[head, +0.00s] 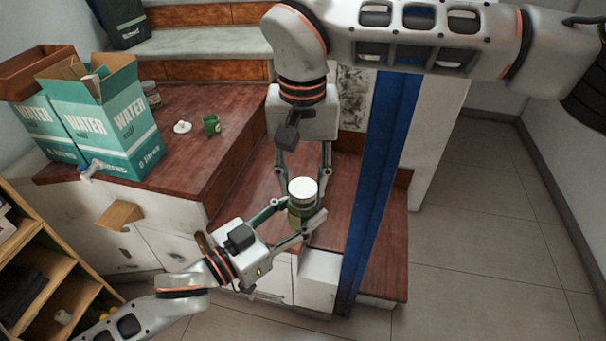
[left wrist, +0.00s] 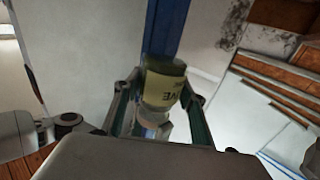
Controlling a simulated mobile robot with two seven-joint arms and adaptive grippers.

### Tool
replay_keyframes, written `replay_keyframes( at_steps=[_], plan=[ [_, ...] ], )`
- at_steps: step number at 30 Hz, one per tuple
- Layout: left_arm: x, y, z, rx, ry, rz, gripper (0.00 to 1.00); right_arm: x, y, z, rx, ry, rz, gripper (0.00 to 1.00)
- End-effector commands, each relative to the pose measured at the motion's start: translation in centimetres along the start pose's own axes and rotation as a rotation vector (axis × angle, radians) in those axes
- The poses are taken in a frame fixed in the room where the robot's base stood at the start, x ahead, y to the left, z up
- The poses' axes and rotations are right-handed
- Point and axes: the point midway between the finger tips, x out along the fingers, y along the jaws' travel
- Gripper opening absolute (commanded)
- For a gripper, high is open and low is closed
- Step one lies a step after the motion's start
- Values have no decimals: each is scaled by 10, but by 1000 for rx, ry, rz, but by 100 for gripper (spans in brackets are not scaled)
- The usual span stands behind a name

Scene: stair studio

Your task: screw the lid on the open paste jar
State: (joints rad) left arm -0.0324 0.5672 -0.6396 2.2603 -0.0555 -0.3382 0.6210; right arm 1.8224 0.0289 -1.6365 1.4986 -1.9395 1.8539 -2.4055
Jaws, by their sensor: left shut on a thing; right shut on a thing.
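In the head view the paste jar (head: 299,217) is held upright in the air by my left gripper (head: 292,224), whose fingers close around its body from the lower left. A white lid (head: 303,188) is on top of the jar's mouth. My right gripper (head: 303,196) comes down from above and is shut on the lid. I cannot tell how tightly the lid sits. In the left wrist view the jar (left wrist: 163,88) shows a yellowish label with upside-down letters between my left fingers (left wrist: 158,105).
Teal water boxes (head: 112,120), a small white item (head: 182,127), a green container (head: 212,125) and a brownish jar (head: 151,95) stand on the dark red wooden landing (head: 190,155). A blue post (head: 385,170) rises right of the jar. Wooden shelves (head: 55,270) are at lower left.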

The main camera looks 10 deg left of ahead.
Motion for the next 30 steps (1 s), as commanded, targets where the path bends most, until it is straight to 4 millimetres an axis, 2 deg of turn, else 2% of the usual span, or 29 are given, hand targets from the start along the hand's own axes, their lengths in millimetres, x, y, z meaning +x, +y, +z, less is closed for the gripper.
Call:
replay_keyframes(
  at_steps=[14,30],
  plan=[
    [0,0,-1,0,3,0,2,0,0,0,0,0,0,29],
    [0,0,-1,0,3,0,2,10,0,0,0,-1,1,29]
  ],
)
